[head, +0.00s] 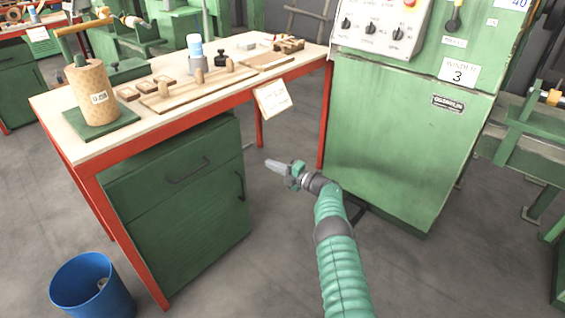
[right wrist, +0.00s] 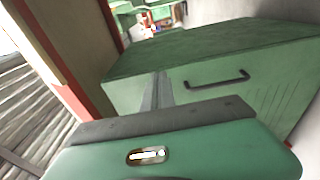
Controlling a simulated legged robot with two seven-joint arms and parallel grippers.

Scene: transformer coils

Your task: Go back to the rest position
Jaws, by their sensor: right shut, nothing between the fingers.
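My right gripper (head: 276,166) is at the middle of the head view, in the open space between the workbench and the green cabinet. It points left, toward the drawer unit under the bench, and is apart from everything. Its fingers are shut with nothing between them. In the right wrist view the closed fingers (right wrist: 157,92) show in front of the green drawer unit (right wrist: 220,75). My left gripper is not in the head view.
The workbench (head: 150,125) with red legs stands left, bearing a wound coil (head: 92,95) and wooden parts. The green drawer unit (head: 185,215) is under it. A green control cabinet (head: 400,140) stands right. A blue bin (head: 90,288) is front left. The floor between is clear.

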